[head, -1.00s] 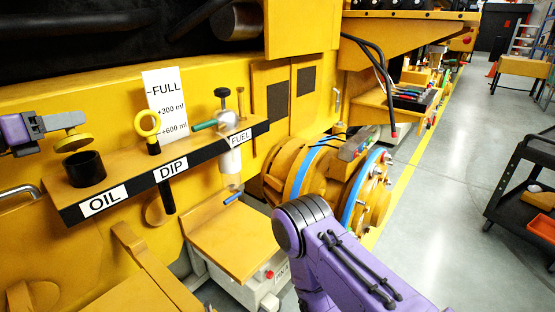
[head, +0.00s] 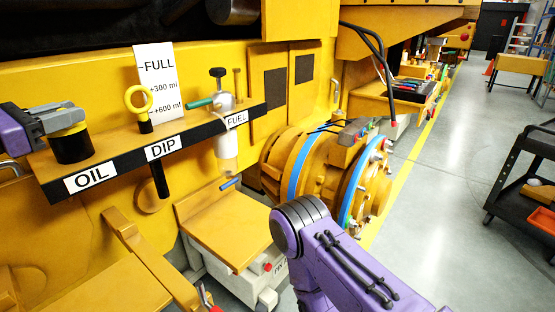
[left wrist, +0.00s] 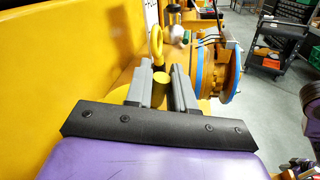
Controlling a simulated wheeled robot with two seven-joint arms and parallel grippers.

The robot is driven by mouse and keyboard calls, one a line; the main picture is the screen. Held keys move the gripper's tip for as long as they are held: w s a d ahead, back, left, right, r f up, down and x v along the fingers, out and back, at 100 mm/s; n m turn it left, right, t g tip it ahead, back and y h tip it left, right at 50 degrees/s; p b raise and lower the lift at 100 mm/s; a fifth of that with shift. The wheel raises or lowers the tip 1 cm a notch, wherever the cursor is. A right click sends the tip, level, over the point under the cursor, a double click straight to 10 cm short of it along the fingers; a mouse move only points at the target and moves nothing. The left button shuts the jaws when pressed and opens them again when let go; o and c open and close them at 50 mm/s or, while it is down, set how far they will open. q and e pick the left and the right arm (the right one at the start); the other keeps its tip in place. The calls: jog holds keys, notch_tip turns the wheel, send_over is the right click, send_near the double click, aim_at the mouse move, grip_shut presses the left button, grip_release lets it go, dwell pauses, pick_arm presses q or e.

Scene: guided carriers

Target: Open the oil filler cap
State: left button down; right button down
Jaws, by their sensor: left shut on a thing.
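My left gripper (head: 72,122) is directly above the black oil filler neck (head: 73,148) at the left end of the shelf marked OIL. In the left wrist view its grey fingers (left wrist: 161,78) are shut on the yellow knob of the oil filler cap (left wrist: 160,93). Part of the cap's round yellow disc shows beneath the fingers. In the head view the gripper hides the cap and the top of the neck, so I cannot tell whether the cap touches it. My right gripper is out of view.
The yellow dipstick ring (head: 139,100) stands close right of the filler neck, before the white level card (head: 158,80). The fuel filter (head: 226,140) with its green lever is further right. A black trolley (head: 525,170) stands across the clear grey floor.

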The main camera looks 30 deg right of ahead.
pick_arm(q)
jog(key=shift+s+f+m, duration=0.1)
jog(key=shift+f+m, duration=0.2)
jog(key=c, duration=1.2)
grip_release()
jog(key=shift+o, duration=0.5)
jog(key=shift+d, duration=0.1)
jog(key=b+v, duration=0.6)
jog(key=v, duration=0.4)
jog(key=shift+a, duration=0.25)
